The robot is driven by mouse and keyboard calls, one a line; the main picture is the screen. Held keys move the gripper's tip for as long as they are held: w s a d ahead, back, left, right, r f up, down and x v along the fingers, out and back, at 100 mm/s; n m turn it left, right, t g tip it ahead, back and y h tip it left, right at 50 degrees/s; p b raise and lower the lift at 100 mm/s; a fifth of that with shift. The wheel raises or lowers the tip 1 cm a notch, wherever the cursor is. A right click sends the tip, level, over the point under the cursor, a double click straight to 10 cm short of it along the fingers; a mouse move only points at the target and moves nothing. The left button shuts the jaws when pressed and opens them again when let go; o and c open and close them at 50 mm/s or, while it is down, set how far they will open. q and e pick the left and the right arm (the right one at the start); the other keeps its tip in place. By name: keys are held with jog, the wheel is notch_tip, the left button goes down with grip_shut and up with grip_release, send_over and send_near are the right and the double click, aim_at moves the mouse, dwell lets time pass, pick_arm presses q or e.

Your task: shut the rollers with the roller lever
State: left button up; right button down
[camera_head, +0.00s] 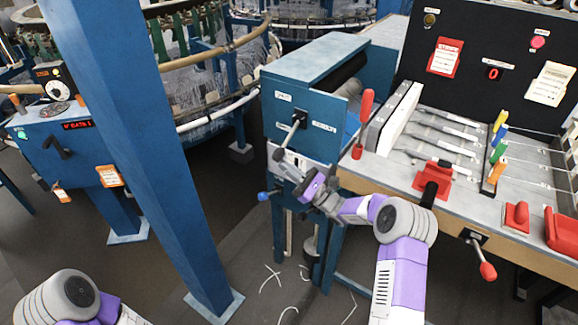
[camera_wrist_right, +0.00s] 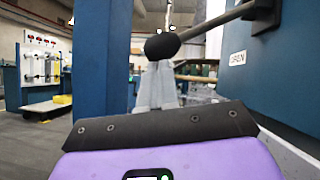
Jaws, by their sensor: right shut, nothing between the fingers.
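The roller lever (camera_head: 291,134) is a dark rod on the front of the blue roller housing (camera_head: 318,68), pointing down and left from its pivot. In the right wrist view its black knob (camera_wrist_right: 162,46) and rod (camera_wrist_right: 215,22) show close up, beside a label marked OPEN (camera_wrist_right: 238,59). My right gripper (camera_head: 279,157) is at the knob end of the lever. Its grey fingers (camera_wrist_right: 158,80) are shut and empty, with their tips at the knob; I cannot tell whether they touch. My left arm shows at the lower left, but its gripper is out of view.
A red-handled tool (camera_head: 363,124) stands beside the housing. The worktable (camera_head: 350,175) to the right carries red clamps and coloured levers. A blue post (camera_head: 150,150) stands left of the housing. White strands (camera_head: 272,280) lie on the floor below.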

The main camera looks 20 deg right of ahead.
jog(key=a+r+m+t+h+p, duration=0.1)
jog(key=r+m+h+p, duration=0.1)
jog(key=m+p, duration=0.1)
jog(key=s+a+r+m+t+h+p, duration=0.1)
jog(key=r+m+t+h+p, duration=0.1)
jog(key=m+p, duration=0.1)
jog(key=s+r+m+t+h+p, duration=0.1)
jog(key=r+m+p, duration=0.2)
jog(key=p, duration=0.2)
jog(key=shift+s+a+t+h, duration=0.1)
jog(key=shift+a+t+h, duration=0.2)
jog(key=shift+a+h, duration=0.1)
notch_tip(320, 180, up, 7)
jog(key=m+h+p, duration=0.7)
jog(key=m+p, duration=0.4)
jog(key=p, duration=0.4)
send_over(281, 157)
jog(key=s, duration=0.3)
jog(key=shift+w+a+r+t, duration=0.1)
jog(key=shift+w+a+t, duration=0.15)
jog(key=shift+a+t, duration=0.15)
jog(key=shift+d+r, duration=0.1)
jog(key=shift+r, duration=0.1)
jog(key=shift+f, duration=0.1)
jog(key=a+f+b+v, duration=0.1)
jog(key=v, duration=1)
jog(key=a+f+b+v, duration=0.1)
jog(key=v, duration=1.1)
jog(key=shift+w+f, duration=0.2)
jog(key=shift+f, duration=0.1)
